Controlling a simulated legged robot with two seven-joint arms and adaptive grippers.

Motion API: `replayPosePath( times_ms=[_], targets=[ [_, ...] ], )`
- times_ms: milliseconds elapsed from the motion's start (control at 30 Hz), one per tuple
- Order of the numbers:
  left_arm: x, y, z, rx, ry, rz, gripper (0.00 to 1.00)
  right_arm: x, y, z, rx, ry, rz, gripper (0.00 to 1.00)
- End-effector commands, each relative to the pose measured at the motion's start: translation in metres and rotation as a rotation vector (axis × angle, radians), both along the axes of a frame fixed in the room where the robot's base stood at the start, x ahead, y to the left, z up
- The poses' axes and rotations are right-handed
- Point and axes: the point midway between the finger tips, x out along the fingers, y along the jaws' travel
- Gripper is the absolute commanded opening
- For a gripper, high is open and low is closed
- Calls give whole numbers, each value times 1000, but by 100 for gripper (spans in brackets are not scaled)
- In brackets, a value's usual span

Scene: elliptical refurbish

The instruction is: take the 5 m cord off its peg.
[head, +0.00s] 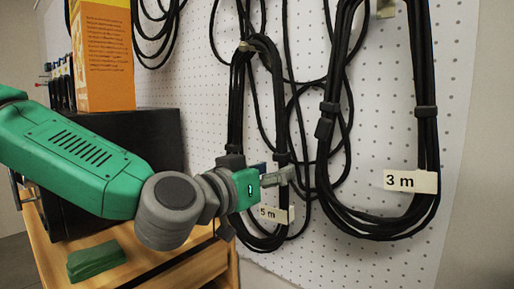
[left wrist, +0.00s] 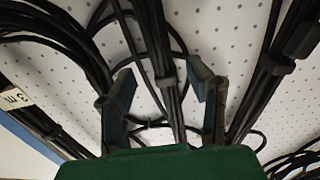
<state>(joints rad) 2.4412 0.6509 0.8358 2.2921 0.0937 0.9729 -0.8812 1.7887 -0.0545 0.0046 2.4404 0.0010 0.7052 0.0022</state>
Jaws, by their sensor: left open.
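The 5 m cord (head: 236,110) is a black coil hanging in a long loop from a small peg (head: 244,46) on the pegboard. Its white "5 m" tag (head: 268,213) hangs near the bottom, partly covered by my gripper. My left gripper (head: 281,176) is at the lower right side of this loop, well below the peg. In the left wrist view, my open left gripper (left wrist: 164,78) has a banded bundle of black cord (left wrist: 171,95) between its fingers. It looks like one side of the 5 m loop; finger contact is unclear. My right gripper is out of view.
The 3 m cord (head: 428,100) hangs close by on the right, with its tag (head: 411,181). Other black cords hang behind. A wooden bench (head: 190,272) holds a dark box (head: 150,135), an orange carton (head: 104,60) and a green block (head: 96,260).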

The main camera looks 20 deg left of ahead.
Motion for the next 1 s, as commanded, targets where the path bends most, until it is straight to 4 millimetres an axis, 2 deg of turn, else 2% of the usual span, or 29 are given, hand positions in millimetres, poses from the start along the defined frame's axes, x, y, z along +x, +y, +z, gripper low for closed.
replayPosePath(
  times_ms=[100,267,567,600,700,1000],
  targets=[
    [19,-5,3,-2,4,3,45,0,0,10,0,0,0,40],
    [38,-12,2,0,2,0,45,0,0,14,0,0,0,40],
    [40,-15,2,0,0,-1,45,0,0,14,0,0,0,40],
    [40,-15,2,0,0,0,31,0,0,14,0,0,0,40],
    [40,-14,2,-1,1,0,0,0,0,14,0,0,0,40],
    [41,-14,3,-1,-3,0,0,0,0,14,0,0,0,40]
  ],
)
